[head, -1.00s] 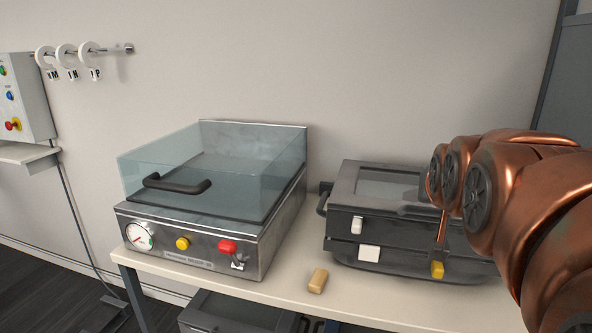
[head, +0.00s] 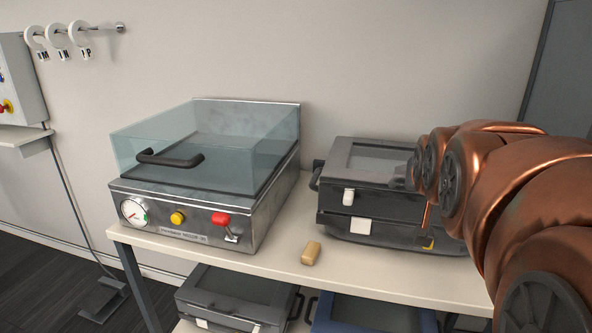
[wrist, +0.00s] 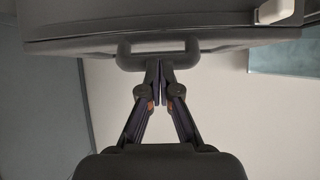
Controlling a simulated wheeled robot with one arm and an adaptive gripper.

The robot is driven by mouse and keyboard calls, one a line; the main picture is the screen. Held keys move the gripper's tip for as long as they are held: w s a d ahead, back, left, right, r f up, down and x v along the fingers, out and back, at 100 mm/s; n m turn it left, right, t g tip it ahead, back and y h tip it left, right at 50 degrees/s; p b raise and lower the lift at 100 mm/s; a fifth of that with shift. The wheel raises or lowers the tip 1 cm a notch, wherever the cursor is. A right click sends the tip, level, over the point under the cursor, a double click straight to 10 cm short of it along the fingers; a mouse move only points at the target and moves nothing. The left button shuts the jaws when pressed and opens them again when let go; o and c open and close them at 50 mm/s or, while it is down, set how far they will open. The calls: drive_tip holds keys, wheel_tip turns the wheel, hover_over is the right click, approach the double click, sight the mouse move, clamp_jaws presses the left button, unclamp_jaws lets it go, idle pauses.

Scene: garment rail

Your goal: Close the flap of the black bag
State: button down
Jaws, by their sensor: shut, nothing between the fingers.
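The black bag (head: 345,200) is a boxy dark case on the table at the right. Its top flap (head: 350,150) has a framed window and lies roughly level over the body, with a dark seam at the front. I cannot tell whether it is fully shut. A white latch (head: 348,197) and a white label (head: 360,226) are on the front. My copper arm covers the bag's right part. In the wrist view my gripper (wrist: 158,72) is shut and empty, its tips at or just short of a dark handle (wrist: 158,62) on a dark case edge.
A steel machine with a clear cover (head: 205,150) stands left of the bag. A small tan block (head: 311,253) lies in front on the table (head: 275,262). More cases, one dark (head: 235,295) and one blue (head: 365,315), are on the shelf below.

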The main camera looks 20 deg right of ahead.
wheel_tip(320, 180, up, 10)
drive_tip(key=s+a+f+n+g+y, duration=0.1)
drive_tip(key=a+f+n+g+y, duration=0.15)
drive_tip(key=a+f, duration=0.6)
drive_tip(key=s+a+f+n+g+y, duration=0.1)
drive_tip(key=a+f+g+y, duration=0.3)
drive_tip(key=f, duration=0.8)
drive_tip(key=s+a+f+n+g, duration=0.2)
drive_tip(key=s+a+f+g, duration=0.1)
drive_tip(key=s+a+f, duration=0.4)
drive_tip(key=s+a+f+n+g, duration=0.25)
drive_tip(key=s+a+f, duration=0.25)
drive_tip(key=s+f, duration=0.35)
wheel_tip(320, 180, up, 18)
drive_tip(key=t+p, duration=0.1)
drive_tip(key=p, duration=1.4)
drive_tip(key=shift+s+f+y+p, duration=0.15)
drive_tip(key=shift+s+y+p, duration=0.05)
drive_tip(key=shift+y+p, duration=0.15)
